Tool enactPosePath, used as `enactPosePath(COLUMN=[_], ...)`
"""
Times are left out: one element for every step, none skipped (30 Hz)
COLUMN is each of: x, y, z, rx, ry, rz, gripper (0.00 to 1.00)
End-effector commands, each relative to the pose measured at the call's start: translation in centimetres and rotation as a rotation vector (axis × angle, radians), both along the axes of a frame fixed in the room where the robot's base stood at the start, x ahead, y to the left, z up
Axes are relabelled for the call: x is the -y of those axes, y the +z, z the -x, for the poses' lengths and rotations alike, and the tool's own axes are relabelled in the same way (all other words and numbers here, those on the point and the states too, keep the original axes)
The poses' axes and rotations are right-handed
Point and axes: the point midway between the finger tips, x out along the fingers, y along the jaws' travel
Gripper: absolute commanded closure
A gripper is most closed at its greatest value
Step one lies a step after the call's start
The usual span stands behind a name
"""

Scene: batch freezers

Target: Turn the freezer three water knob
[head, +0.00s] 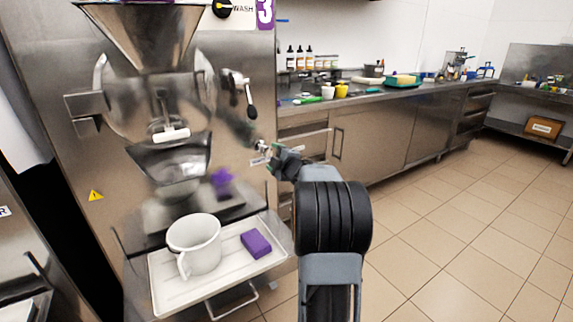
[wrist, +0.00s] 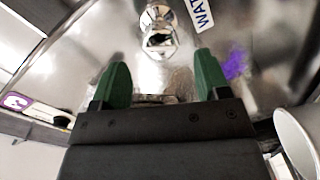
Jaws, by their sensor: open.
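Freezer three (head: 110,90) is the steel machine at the left, with a purple "3" label at its top. The water knob (wrist: 158,32) is a small chrome fitting on its front, beside a label (wrist: 200,12) that reads "WAT". In the head view the knob (head: 262,146) shows small, just beyond my gripper's tip. My gripper (wrist: 158,85) is open, with its two green fingers apart and nothing between them. In the wrist view the knob is ahead of the gap between the fingers and looks apart from them. In the head view my gripper (head: 285,160) partly hides the area around the knob.
A white tray (head: 165,290) below the freezer's spout holds a white jug (head: 195,245) and a purple sponge (head: 256,243). A black-handled lever (head: 250,100) hangs above the knob. A steel counter (head: 390,97) runs along the back wall. The tiled floor at right is clear.

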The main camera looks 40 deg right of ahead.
Motion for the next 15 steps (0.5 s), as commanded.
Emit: enactPosePath(x=[0.0, -0.1, -0.2, -0.3, -0.3, -0.4, -0.4, -0.5, -0.6, -0.6, -0.7, -0.7, -0.7, -0.8, -0.8], y=[0.3, 0.3, 0.3, 0.3, 0.3, 0.4, 0.4, 0.4, 0.4, 0.4, 0.4, 0.4, 0.4, 0.4, 0.4], z=[1.2, 1.8, 2.6, 3.2, 3.7, 4.4, 4.9, 5.4, 6.0, 6.3, 6.7, 7.1, 7.4, 7.6, 7.9], rx=[0.0, 0.001, 0.001, 0.001, 0.0, 0.001, 0.001, 0.001, 0.0, 0.0, 0.001, 0.0, 0.0, -0.001, 0.001], ry=[-0.002, -0.003, -0.003, -0.003, -0.003, -0.003, -0.003, -0.004, -0.002, -0.002, -0.001, -0.002, -0.002, -0.002, -0.001], rz=[0.0, 0.001, 0.0, -0.001, -0.001, -0.001, -0.001, -0.001, -0.001, 0.0, 0.0, 0.001, 0.0, 0.0, 0.0], gripper=[0.31, 0.31, 0.31, 0.31, 0.31, 0.31, 0.31, 0.31, 0.31, 0.31, 0.31, 0.31, 0.31, 0.31, 0.31])
